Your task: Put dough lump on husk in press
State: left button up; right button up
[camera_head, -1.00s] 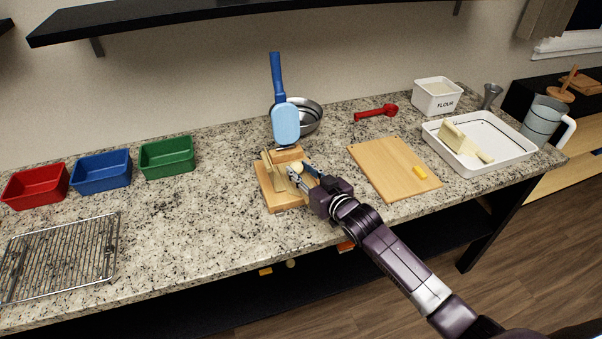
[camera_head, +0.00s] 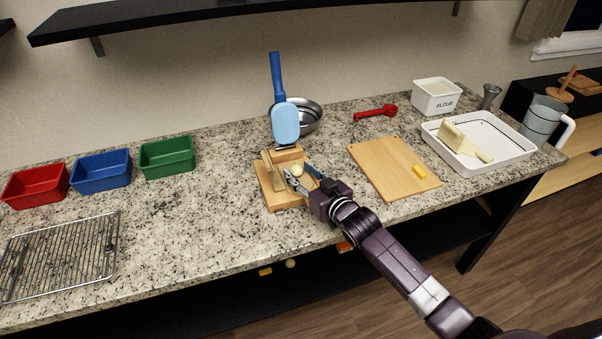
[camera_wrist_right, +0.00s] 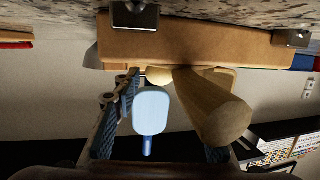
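The wooden press (camera_head: 270,199) stands mid-counter with its blue lever (camera_head: 277,72) and light-blue plate (camera_head: 285,123) raised. The pale round dough lump (camera_head: 297,170) is at the press bed; it also shows in the right wrist view (camera_wrist_right: 158,75), partly hidden. I cannot make out the husk beneath it. My right gripper (camera_head: 301,176) is at the front right of the press, fingers apart, just short of the lump. In the right wrist view a thick wooden rod (camera_wrist_right: 222,115) covers part of one finger. My left gripper is not in view.
A metal bowl (camera_head: 306,115) stands behind the press. A cutting board (camera_head: 380,165) with a yellow piece (camera_head: 419,172) lies right. Further right are a white tray (camera_head: 510,151) and flour bin (camera_head: 436,96). Red, blue and green bins (camera_head: 167,157) and a rack (camera_head: 60,258) are left.

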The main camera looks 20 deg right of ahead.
jog(key=shift+o, duration=0.3)
jog(key=shift+s+a+f, duration=0.1)
jog(key=shift+s+f, duration=0.05)
jog(key=shift+f, duration=0.35)
jog(key=shift+s+f, duration=0.15)
jog(key=shift+f, duration=0.35)
jog(key=shift+r, duration=0.15)
jog(key=shift+w+r, duration=0.1)
jog(key=shift+r, duration=0.15)
jog(key=v, duration=0.4)
jog(key=r+v, duration=0.1)
jog(key=v, duration=0.6)
jog(key=shift+s+d+r, duration=0.2)
jog(key=shift+d+r, duration=0.05)
jog(key=shift+r, duration=0.05)
